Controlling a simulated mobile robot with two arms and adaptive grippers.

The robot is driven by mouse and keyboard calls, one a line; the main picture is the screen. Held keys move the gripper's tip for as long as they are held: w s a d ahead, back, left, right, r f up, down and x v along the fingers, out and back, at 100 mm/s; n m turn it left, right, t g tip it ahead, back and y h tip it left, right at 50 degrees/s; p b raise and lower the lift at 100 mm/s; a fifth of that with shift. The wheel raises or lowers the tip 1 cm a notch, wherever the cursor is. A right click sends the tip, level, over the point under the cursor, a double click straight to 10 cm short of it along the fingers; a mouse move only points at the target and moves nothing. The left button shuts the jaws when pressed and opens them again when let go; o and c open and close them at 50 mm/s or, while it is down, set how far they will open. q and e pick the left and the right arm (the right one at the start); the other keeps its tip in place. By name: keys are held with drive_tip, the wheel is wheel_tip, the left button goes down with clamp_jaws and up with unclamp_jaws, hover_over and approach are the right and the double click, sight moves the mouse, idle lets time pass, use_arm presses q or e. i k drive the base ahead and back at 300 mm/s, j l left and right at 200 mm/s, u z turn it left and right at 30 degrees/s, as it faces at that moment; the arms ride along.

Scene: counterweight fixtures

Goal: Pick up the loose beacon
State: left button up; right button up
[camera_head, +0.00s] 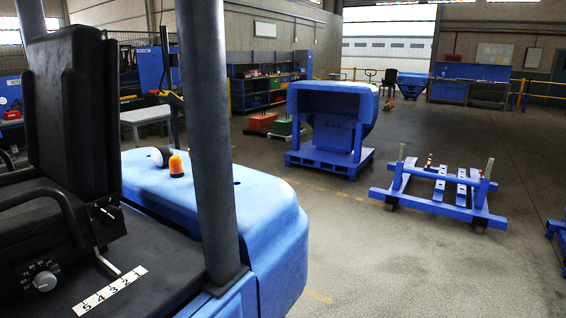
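An orange beacon (177,167) stands upright on top of the blue rear body (255,200) of a forklift, left of a thick dark post (207,130). I cannot tell whether it is fixed or just resting there. A rounded black and white object (160,156) sits close behind it to the left; what it is stays unclear. Neither of my grippers is in view.
The post, a black seat (70,110) and a console with a knob (44,281) crowd the left foreground. A blue hopper (335,110) and a low blue frame (437,190) stand on the floor at right. Open floor lies between.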

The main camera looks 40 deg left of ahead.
sight(176, 165)
drive_tip(key=i, duration=1.15)
drive_tip(key=i+l+u, duration=0.1)
drive_tip(key=i, duration=1.05)
drive_tip(key=u, duration=0.45)
drive_tip(key=i+u, duration=0.1)
drive_tip(key=u, duration=0.4)
drive_tip(key=l+u, duration=0.1)
drive_tip(key=u, duration=0.35)
drive_tip(key=i+l+u, duration=0.1)
drive_tip(key=u, duration=0.35)
drive_tip(key=l+u, duration=0.1)
drive_tip(key=u, duration=0.4)
